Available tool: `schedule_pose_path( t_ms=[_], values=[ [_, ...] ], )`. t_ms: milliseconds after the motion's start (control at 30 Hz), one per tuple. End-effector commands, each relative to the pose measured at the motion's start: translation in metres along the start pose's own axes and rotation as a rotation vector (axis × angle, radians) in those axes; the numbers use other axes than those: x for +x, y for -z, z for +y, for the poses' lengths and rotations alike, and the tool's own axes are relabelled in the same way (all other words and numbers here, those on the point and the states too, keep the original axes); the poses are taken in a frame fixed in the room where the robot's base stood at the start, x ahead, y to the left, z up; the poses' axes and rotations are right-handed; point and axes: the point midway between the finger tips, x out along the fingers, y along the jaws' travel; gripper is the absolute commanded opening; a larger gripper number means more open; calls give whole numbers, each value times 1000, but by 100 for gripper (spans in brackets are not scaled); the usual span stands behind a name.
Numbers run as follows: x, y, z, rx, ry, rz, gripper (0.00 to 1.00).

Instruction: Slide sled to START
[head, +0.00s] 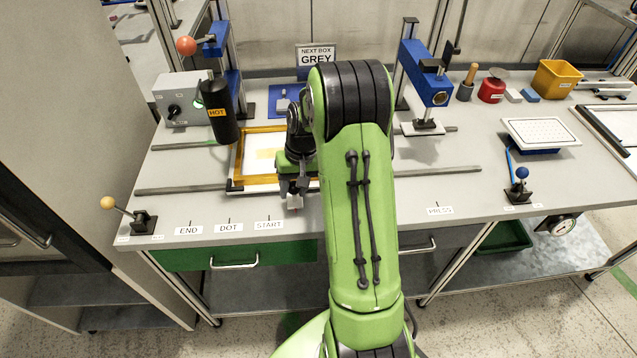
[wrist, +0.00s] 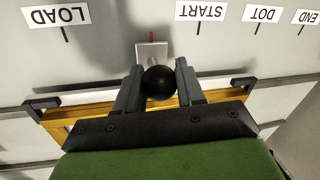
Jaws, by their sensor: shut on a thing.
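The sled is a yellow-framed tray (head: 240,160) on the rails at the table's left half; part of its frame (wrist: 222,95) shows in the wrist view. A black ball knob (wrist: 160,84) stands on its small pale plate (wrist: 150,52), which has a red pointer (wrist: 152,37). The pointer lies between the START label (wrist: 199,12) and the LOAD label (wrist: 56,16), nearer START. START (head: 268,225) is left of my gripper in the head view.
The DOT label (head: 229,227) and END label (head: 188,230) are further left, PRESS (head: 439,210) right. A black HOT cylinder (head: 219,112) hangs by the sled's back left. A yellow-knobbed lever (head: 108,203) stands at the front left. My arm hides the middle of the table.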

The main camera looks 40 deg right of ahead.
Motion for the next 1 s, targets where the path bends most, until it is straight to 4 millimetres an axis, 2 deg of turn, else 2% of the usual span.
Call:
schedule_pose_path(
  t_ms=[33, 200, 400, 900, 933, 1000],
  values=[
    [1, 3, -12, -6, 1, 1, 0],
    [6, 9, -40, -2, 0, 3, 0],
    [10, 13, -60, 0, 0, 4, 0],
    [12, 16, -65, 5, -2, 7, 0],
    [12, 16, -65, 5, -2, 7, 42],
    [12, 16, -65, 5, -2, 6, 53]
  ],
)
